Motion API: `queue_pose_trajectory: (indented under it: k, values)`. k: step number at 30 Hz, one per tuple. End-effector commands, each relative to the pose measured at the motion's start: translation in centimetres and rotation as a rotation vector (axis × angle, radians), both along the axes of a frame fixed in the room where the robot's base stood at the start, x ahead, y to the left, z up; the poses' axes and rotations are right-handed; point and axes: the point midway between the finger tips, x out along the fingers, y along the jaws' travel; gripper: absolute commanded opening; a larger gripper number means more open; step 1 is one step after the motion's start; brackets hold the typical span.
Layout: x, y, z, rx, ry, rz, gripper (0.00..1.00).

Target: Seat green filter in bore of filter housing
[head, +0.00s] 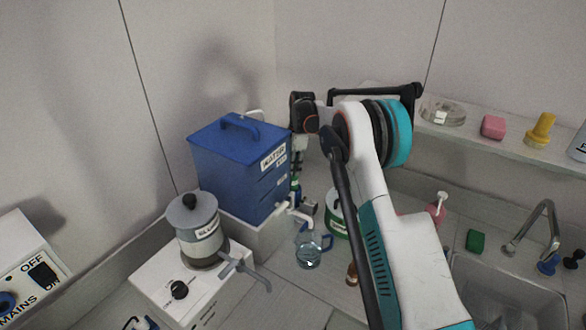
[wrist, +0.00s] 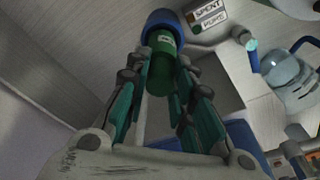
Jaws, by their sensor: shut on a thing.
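The green filter (wrist: 162,65) is a dark green cylinder with a small pale label, held between the two fingers of my gripper (wrist: 160,75) in the wrist view. Its far end lies at the mouth of a blue round housing (wrist: 165,20), whose rim shows around it. I cannot tell how deep the filter sits in the bore. In the head view, my gripper (head: 299,150) points down beside the blue water tank. A small bit of green (head: 295,185) shows below it; the housing there is mostly hidden among fittings.
The blue tank (head: 225,170) with a tap stands close left of my gripper. A glass jug (head: 309,250) stands below; it also shows in the wrist view (wrist: 290,80). A slurry pot (head: 200,235) is at left, a sink (head: 500,295) at right. A "SPENT" label (wrist: 207,14) is near the housing.

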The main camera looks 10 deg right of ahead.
Motion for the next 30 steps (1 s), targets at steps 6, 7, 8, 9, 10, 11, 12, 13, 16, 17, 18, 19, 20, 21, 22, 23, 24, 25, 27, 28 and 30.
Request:
queue_pose_trajectory:
  k: [6,7,8,9,10,11,12,13,16,17,18,19,20,21,22,23,24,25,27,28,30]
  values:
    - [0.0,0.0,-0.2,0.0,0.0,0.0,0.0]
    - [0.0,0.0,-0.2,0.0,0.0,0.0,0.0]
    - [0.0,0.0,-0.3,0.0,0.0,0.0,0.0]
    - [0.0,0.0,-0.3,0.0,0.0,0.0,0.0]
    - [0.0,0.0,-0.4,0.0,0.0,0.0,0.0]
    - [0.0,0.0,-0.5,0.0,0.0,0.0,0.0]
    - [0.0,0.0,-0.7,0.0,0.0,0.0,0.0]
    - [0.0,0.0,-0.7,0.0,0.0,0.0,0.0]
    - [0.0,0.0,-1.0,0.0,0.0,0.0,0.0]
    - [0.0,0.0,-1.1,0.0,0.0,0.0,0.0]
    - [0.0,0.0,-1.2,0.0,0.0,0.0,0.0]
    - [0.0,0.0,-1.3,0.0,0.0,0.0,0.0]
    - [0.0,0.0,-1.4,0.0,0.0,0.0,0.0]
    - [0.0,0.0,-1.5,0.0,0.0,0.0,0.0]
    - [0.0,0.0,-1.5,0.0,0.0,0.0,0.0]
    - [0.0,0.0,-1.5,0.0,0.0,0.0,0.0]
    - [0.0,0.0,-1.4,0.0,0.0,0.0,0.0]
    - [0.0,0.0,-1.4,0.0,0.0,0.0,0.27]
    - [0.0,0.0,-1.4,0.0,0.0,0.0,0.42]
    - [0.0,0.0,-1.4,0.0,0.0,0.0,0.42]
    - [0.0,0.0,-1.4,0.0,0.0,0.0,0.42]
